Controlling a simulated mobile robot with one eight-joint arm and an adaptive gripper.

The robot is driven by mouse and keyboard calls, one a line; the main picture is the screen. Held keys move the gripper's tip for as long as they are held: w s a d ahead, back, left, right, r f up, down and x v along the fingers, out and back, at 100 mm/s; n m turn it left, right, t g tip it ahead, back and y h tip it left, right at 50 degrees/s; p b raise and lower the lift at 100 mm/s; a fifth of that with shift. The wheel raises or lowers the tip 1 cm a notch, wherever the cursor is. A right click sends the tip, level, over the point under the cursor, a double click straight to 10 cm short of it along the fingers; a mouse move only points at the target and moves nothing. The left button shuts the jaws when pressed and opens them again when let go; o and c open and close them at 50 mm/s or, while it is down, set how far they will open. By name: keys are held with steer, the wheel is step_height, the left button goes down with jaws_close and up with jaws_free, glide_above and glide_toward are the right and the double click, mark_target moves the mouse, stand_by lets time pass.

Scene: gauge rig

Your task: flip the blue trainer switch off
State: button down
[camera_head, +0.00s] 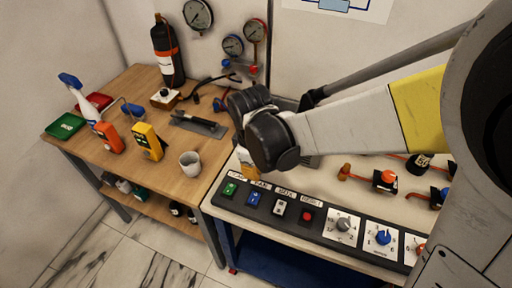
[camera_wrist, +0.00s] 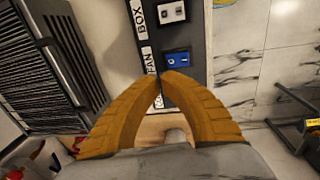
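The blue trainer switch (camera_head: 254,197) is a small rocker on the black control strip (camera_head: 268,212), second from the left, between a green and a white switch. In the wrist view the blue switch (camera_wrist: 177,60) lies just beyond the fingertips, beside the FAN label. My gripper (camera_head: 247,171) is above the strip's left end, its orange fingers partly hidden by my wrist. In the wrist view my gripper (camera_wrist: 161,77) has its fingertips together with nothing between them. Whether the tips touch the strip cannot be told. The fingers hide the green switch there.
The white switch (camera_head: 279,208), red button (camera_head: 307,215) and several knobs sit to the right along the strip. A white mug (camera_head: 190,163) and a yellow meter (camera_head: 147,141) stand on the wooden table at left. A ribbed dark unit (camera_wrist: 45,65) is left in the wrist view.

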step_height(320, 180, up, 8)
steer(key=w+p, duration=0.1)
steer(key=p, duration=0.1)
steer(key=shift+d, duration=0.15)
steer(key=s+d+r+m+t+b, duration=0.1)
steer(key=s+d+r+m+t, duration=0.1)
steer(key=d+m, duration=0.4)
steer(key=s+d+r+m+t, duration=0.3)
steer(key=s+d+m, duration=0.4)
steer(key=d, duration=0.5)
steer(key=shift+s+d+r+t+b, duration=0.2)
steer(key=shift+r+t+b, duration=0.15)
steer(key=shift+t, duration=0.15)
steer(key=shift+w+a, duration=0.1)
stand_by(1.1)
